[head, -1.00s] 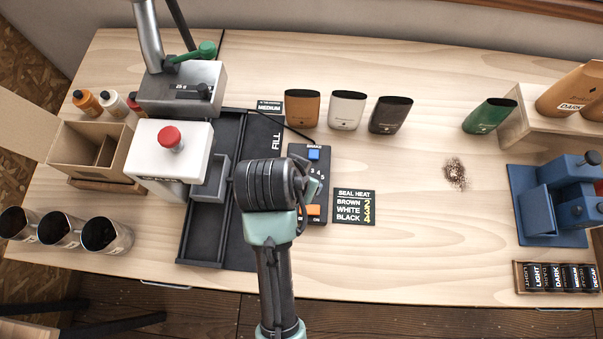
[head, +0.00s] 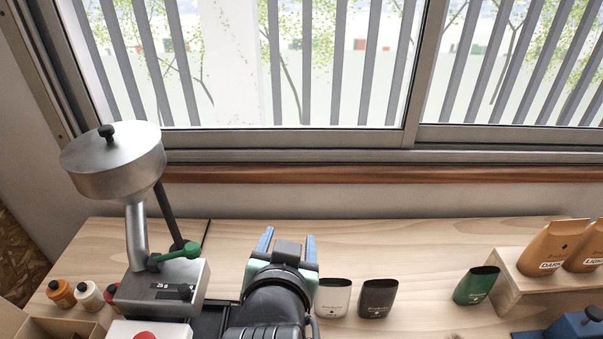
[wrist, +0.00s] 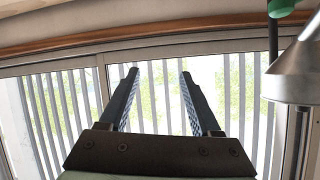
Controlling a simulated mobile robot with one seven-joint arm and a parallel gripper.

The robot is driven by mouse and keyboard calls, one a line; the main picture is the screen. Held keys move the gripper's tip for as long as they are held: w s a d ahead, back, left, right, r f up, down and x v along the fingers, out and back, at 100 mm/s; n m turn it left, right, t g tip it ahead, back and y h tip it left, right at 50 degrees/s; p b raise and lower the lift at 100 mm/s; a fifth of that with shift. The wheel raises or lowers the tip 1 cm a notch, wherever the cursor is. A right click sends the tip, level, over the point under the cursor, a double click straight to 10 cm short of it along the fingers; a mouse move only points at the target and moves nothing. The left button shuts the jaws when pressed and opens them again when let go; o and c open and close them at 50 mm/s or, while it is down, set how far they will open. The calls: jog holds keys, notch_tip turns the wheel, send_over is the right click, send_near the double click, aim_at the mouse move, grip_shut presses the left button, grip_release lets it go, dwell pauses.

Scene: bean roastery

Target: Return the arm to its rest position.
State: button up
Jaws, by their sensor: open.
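My arm is raised over the bench with my gripper (head: 287,240) pointing toward the window in the head view. Its two fingers stand apart with nothing between them. In the wrist view my gripper (wrist: 158,78) also shows open and empty, with the barred window behind the fingers. My arm hides part of the bench below it, including the place of the brown pouch and most of the control panel.
A metal hopper (head: 115,165) on a dispenser with a green handle (head: 180,254) stands left of my arm. White (head: 333,297), black (head: 377,298) and green (head: 476,285) pouches stand to the right. The window (head: 330,70) is behind. Bare bench (head: 420,245) lies at the back right.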

jog(key=s+r+n+t, duration=0.1)
jog(key=r+t, duration=0.4)
jog(key=r, duration=1)
jog(key=s+d+r+n+t, duration=0.1)
jog(key=s+r+t, duration=0.2)
jog(key=r, duration=1.3)
jog(key=t, duration=0.3)
jog(key=shift+d+y+b, duration=0.2)
jog(key=shift+y+b, duration=0.1)
jog(key=shift+b, duration=0.05)
jog(key=s+r+t, duration=0.1)
jog(key=s+r, duration=0.1)
jog(key=s+r+t, duration=0.1)
jog(key=s+r, duration=0.1)
jog(key=r, duration=0.1)
jog(key=s+r+t, duration=0.1)
jog(key=s+r, duration=0.1)
jog(key=r, duration=0.1)
jog(key=shift+s+d+n+t, duration=0.2)
jog(key=shift+d+n+t, duration=0.1)
jog(key=shift+c, duration=1.1)
jog(key=shift+s, duration=0.1)
